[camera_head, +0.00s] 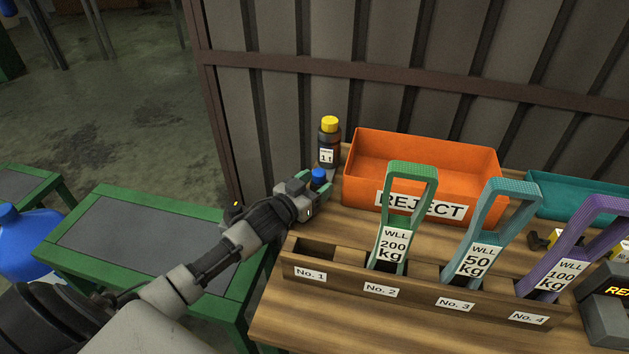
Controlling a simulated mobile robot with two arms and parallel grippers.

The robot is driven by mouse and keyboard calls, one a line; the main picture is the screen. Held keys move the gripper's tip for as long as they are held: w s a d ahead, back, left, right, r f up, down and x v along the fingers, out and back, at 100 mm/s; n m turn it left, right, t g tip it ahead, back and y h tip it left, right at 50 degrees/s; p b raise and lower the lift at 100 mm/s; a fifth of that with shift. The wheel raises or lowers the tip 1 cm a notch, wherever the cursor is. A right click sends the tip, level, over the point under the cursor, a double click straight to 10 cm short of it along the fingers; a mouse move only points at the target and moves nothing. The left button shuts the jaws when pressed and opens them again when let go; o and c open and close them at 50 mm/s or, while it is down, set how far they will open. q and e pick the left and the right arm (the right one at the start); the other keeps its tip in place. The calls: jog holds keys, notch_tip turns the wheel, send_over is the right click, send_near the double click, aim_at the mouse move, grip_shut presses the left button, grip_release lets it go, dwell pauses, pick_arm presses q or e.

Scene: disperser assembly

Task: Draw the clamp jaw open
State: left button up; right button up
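My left gripper (311,196) is over the left end of the wooden table, behind the rack's No. 1 slot. It is next to a small bottle with a blue cap (319,175); whether they touch is unclear. Its fingers are partly hidden, so I cannot tell whether they are open or shut. No clamp jaw can be made out for certain. A small black and yellow item (541,242) lies on the table at the right, partly hidden by the slings. My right gripper is not in view.
A wooden rack (300,258) holds green, teal and purple slings; slot No. 1 looks empty. An orange REJECT bin (375,165), a yellow-capped bottle (328,141) and a teal tray (575,190) stand behind. A dark display unit (606,300) is at the right edge.

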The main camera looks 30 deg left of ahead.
pick_arm(q)
jog(key=shift+s+a+r, duration=0.1)
jog(key=shift+r, duration=0.05)
jog(key=shift+s+a, duration=0.1)
jog(key=shift+s, duration=0.2)
jog(key=v, duration=1)
jog(key=shift+b, duration=0.3)
